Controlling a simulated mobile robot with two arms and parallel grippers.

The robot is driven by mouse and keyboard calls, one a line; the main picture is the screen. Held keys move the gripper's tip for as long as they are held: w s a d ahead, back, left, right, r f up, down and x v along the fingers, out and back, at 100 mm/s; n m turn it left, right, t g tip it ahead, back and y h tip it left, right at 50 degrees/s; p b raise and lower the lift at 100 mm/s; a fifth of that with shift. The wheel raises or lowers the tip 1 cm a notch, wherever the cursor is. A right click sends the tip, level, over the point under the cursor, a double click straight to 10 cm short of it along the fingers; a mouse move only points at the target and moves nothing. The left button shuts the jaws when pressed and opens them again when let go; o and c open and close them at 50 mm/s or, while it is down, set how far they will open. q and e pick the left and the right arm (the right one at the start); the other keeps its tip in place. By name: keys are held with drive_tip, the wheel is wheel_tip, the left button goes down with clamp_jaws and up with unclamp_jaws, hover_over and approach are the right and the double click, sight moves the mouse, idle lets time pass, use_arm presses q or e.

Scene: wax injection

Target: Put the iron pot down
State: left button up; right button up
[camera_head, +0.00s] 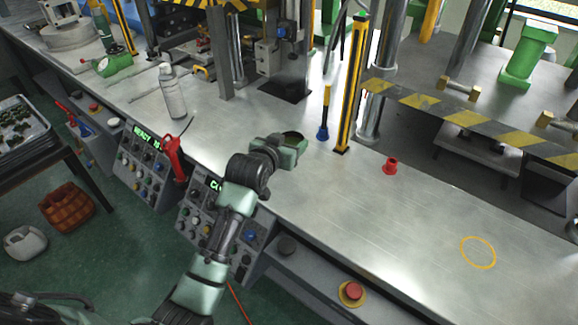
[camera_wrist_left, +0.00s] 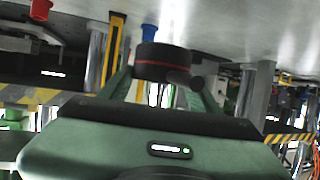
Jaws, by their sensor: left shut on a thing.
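The iron pot (camera_wrist_left: 160,56) is a small dark round vessel with a thin red line and a short dark handle. In the left wrist view, which shows the table upside down, it sits between my green finger pieces. My left gripper (camera_head: 290,147) is shut on it over the metal worktable (camera_head: 345,205). In the head view the dark top of the pot (camera_head: 292,136) shows at the gripper's end; the fingers hide much of the rest. I cannot tell the gap between pot and table. My right gripper is not in view.
A yellow ring (camera_head: 478,252) is marked on clear table at right. A red part (camera_head: 390,166), a black-yellow post (camera_head: 352,95) and a blue-tipped tool (camera_head: 323,130) stand beyond my gripper. A spray bottle (camera_head: 172,92) and a red-handled tool (camera_head: 173,158) are at left.

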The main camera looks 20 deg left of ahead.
use_arm(q)
wheel_tip(320, 180, down, 9)
drive_tip(key=shift+f, duration=0.15)
drive_tip(key=shift+f, duration=0.1)
idle(0.3)
drive_tip(key=o, duration=1.6)
drive_tip(key=shift+f, duration=0.1)
drive_tip(key=shift+c, duration=0.2)
drive_tip(key=shift+r, duration=0.2)
drive_tip(key=v, duration=1.2)
drive_tip(key=shift+r, duration=0.1)
